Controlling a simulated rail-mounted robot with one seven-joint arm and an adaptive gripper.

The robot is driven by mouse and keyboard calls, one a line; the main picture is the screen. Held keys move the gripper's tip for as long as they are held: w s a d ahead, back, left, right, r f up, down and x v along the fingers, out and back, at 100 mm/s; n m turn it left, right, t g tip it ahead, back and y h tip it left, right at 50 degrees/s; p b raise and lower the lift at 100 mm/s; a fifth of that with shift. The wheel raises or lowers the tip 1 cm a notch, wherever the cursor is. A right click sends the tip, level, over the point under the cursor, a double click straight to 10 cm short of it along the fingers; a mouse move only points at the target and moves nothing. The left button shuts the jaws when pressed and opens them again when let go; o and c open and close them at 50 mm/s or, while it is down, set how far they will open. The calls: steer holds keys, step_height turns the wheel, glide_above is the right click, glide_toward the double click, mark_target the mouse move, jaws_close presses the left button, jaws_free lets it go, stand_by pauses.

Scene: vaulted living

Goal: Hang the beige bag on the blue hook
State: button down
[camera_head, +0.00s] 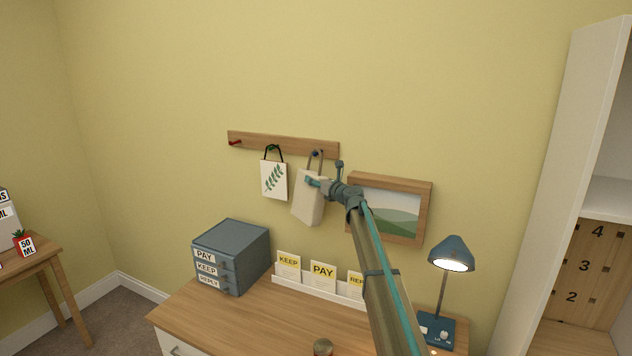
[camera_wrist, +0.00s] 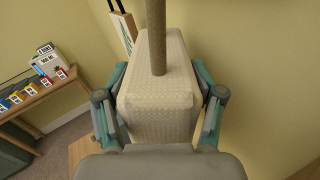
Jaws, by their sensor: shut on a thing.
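The beige bag (camera_head: 308,207) is at the right end of the wooden rail (camera_head: 300,143), slightly tilted, its strap loop upward. The blue hook (camera_head: 315,153) shows within the strap's loop near its top. I cannot tell whether the strap rests on the hook. My gripper (camera_head: 316,184) is shut on the bag's upper body. In the wrist view the bag (camera_wrist: 158,115) fills the space between my two fingers (camera_wrist: 160,108), and its strap (camera_wrist: 155,40) rises up the middle. The hook is not visible there.
A white leaf-print bag (camera_head: 274,181) hangs on the green hook (camera_head: 271,148), close left of the beige bag. A red hook (camera_head: 235,142) is empty. A framed picture (camera_head: 390,210) is close on the right. Below stand blue-grey drawers (camera_head: 232,255), cards (camera_head: 322,275) and a lamp (camera_head: 451,254).

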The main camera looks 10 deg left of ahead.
stand_by(0.4)
steer(key=shift+c, duration=0.4)
jaws_free()
steer(key=shift+s, duration=0.1)
